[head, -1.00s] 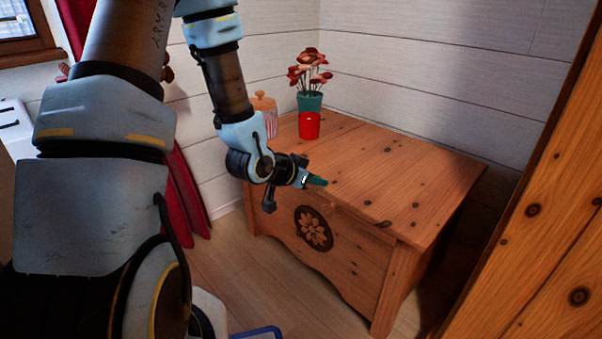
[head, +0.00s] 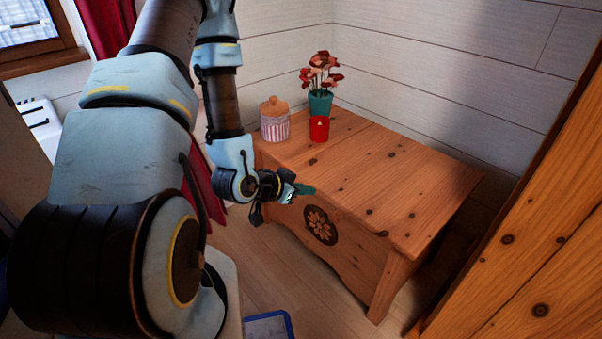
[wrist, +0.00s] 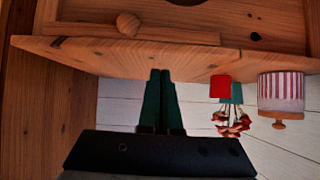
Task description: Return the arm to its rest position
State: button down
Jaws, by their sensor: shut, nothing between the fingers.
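My gripper (head: 306,190) is in front of the wooden chest's front edge, near its left part, in the head view. Its green fingers are together and hold nothing. They also show shut in the wrist view (wrist: 160,90), pointing toward the chest's edge. My arm is bent, reaching down from the upper left. The wooden chest (head: 400,190) has a flower emblem on its front, and its lid is closed.
On the chest's back left stand a striped jar (head: 275,127) with a wooden lid, a red cup (head: 319,129) and a teal pot (head: 320,103) with red flowers. A wooden panel (head: 530,240) rises at right. A blue-edged item (head: 268,326) lies on the floor.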

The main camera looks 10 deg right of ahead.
jog(key=shift+r+p+v, duration=0.2)
jog(key=shift+p+v, duration=0.95)
jog(key=shift+p, duration=0.3)
jog(key=shift+w+d, duration=0.1)
jog(key=w+a+r+n+g+y, duration=0.1)
jog(key=w+a+r+n+y, duration=0.2)
jog(key=a+r, duration=0.4)
jog(key=w+a+r+n+y, duration=0.1)
jog(key=a+r+n+y, duration=0.35)
jog(key=a, duration=0.45)
jog(key=s+a+r+n+g+y, duration=0.2)
jog(key=s+a+r+n+g, duration=0.15)
jog(key=s+r, duration=0.4)
notch_tip(320, 180, up, 19)
jog(key=p, duration=1.9)
jog(key=shift+w+a+r+t, duration=0.2)
jog(key=shift+w+t, duration=0.05)
jog(key=shift+t, duration=0.1)
